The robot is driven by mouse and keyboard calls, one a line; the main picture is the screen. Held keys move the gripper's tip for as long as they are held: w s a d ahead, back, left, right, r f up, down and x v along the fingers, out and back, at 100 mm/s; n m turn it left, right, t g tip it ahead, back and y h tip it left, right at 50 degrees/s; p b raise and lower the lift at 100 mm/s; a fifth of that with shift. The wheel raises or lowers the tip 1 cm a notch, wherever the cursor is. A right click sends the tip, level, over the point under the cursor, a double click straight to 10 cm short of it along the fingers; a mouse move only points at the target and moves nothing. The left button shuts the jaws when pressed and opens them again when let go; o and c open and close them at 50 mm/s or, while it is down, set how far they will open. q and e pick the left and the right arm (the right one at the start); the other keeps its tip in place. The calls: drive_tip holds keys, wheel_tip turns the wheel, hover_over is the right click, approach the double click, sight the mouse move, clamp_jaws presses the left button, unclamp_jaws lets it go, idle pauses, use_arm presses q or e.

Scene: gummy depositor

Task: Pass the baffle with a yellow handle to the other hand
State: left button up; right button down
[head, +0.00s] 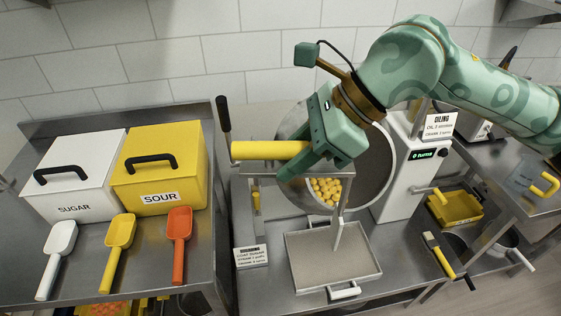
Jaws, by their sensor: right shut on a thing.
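My right gripper (306,165) reaches in from the upper right and is shut at the right end of a thick yellow bar. The yellow bar, which looks like the handle of the baffle (266,150), lies level above the metal frame, its left end near a black crank handle. The rest of the baffle is hidden behind the gripper or cannot be told from the frame. My left gripper is not in view.
Sugar (75,192) and sour (160,180) bins and several scoops stand at left. A yellow-handled plate (524,178) lies at right.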

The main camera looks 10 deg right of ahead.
sight(258, 184)
drive_tip(key=w+a+m+t+h, duration=0.1)
drive_tip(key=w+a+m+t, duration=0.25)
drive_tip(key=w+a, duration=0.5)
drive_tip(key=s+d+f+n+g, duration=0.1)
drive_tip(key=f+n+g, duration=0.2)
drive_tip(key=n, duration=0.2)
drive_tip(key=s+d+f+n+g+h, duration=0.1)
drive_tip(key=f+n+g, duration=0.2)
drive_tip(key=n, duration=0.3)
drive_tip(key=s+d+f+n+g, duration=0.1)
drive_tip(key=s+f+n+g, duration=0.1)
drive_tip(key=n+g, duration=0.3)
drive_tip(key=shift+s+d+f+g+h, duration=0.1)
drive_tip(key=shift+d+f+g+h, duration=0.25)
drive_tip(key=shift+f, duration=0.3)
